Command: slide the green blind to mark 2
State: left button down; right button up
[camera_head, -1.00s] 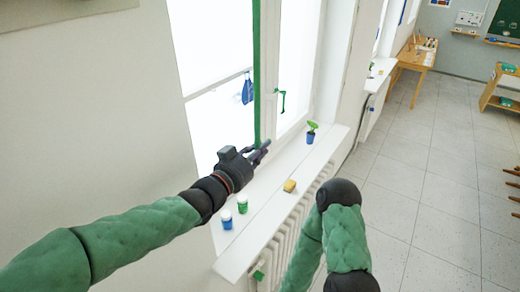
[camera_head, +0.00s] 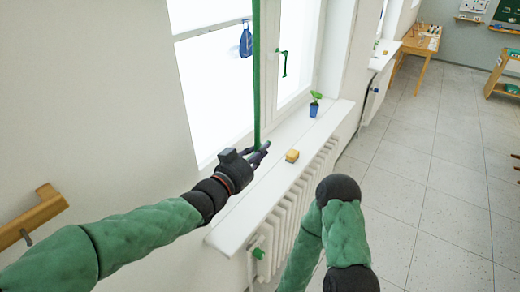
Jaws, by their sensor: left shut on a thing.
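The green blind shows as a narrow upright green strip (camera_head: 257,75) in front of the window, running from the top of the picture down to the sill. My left gripper (camera_head: 262,151) is shut on the strip's lower end, just above the white sill (camera_head: 232,232). The exact grip is small and partly hidden by the gripper itself. No numbered mark can be made out. My right arm's green and black links show at lower centre; its gripper is out of view.
A green window handle (camera_head: 284,64) and a blue hanging thing (camera_head: 246,40) are at the window. A radiator (camera_head: 284,220) is below. A wooden bar (camera_head: 32,217) is at left.

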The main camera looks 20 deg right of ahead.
pick_arm(q)
notch_tip(320, 180, down, 27)
jog(key=b, duration=2)
jog(key=shift+w+a, duration=0.15)
jog(key=c, duration=1.5)
grip_release()
jog(key=shift+o, duration=1.3)
jog(key=shift+w+a, duration=0.1)
jog(key=v, duration=1.2)
